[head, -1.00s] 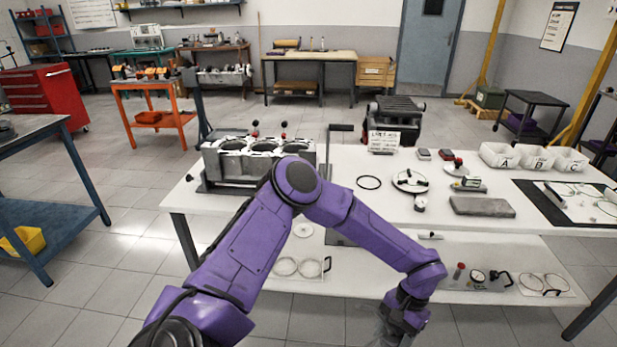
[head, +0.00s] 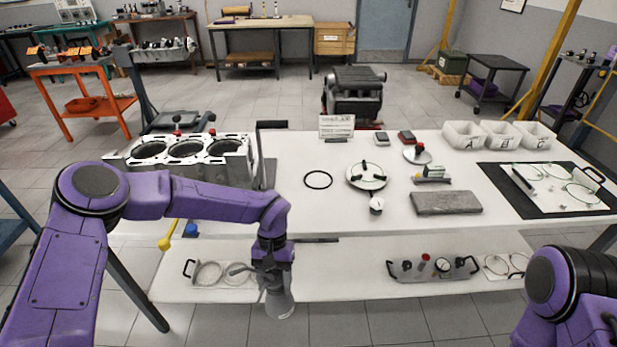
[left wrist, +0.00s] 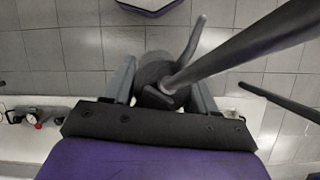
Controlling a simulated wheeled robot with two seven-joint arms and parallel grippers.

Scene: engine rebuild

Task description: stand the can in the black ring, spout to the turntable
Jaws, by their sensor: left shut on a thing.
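A grey can (head: 280,304) hangs upright, or nearly so, below my left gripper (head: 271,282), in front of the table's near side. The gripper is shut on it. In the left wrist view the can (left wrist: 153,75) sits between the two fingers (left wrist: 162,88), with a long dark spout (left wrist: 245,52) running to the upper right. The black ring (head: 318,180) lies flat and empty on the white tabletop, beyond and right of the can. The round turntable (head: 366,184) is just right of the ring. My right arm shows at the lower right; its gripper is out of view.
An engine block (head: 190,150) and a crank handle stand left of the ring. A small dial gauge (head: 376,205), a grey slab (head: 446,202) and white bins (head: 497,135) are to the right. The lower shelf (head: 340,280) juts out beside the can. The tabletop before the ring is clear.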

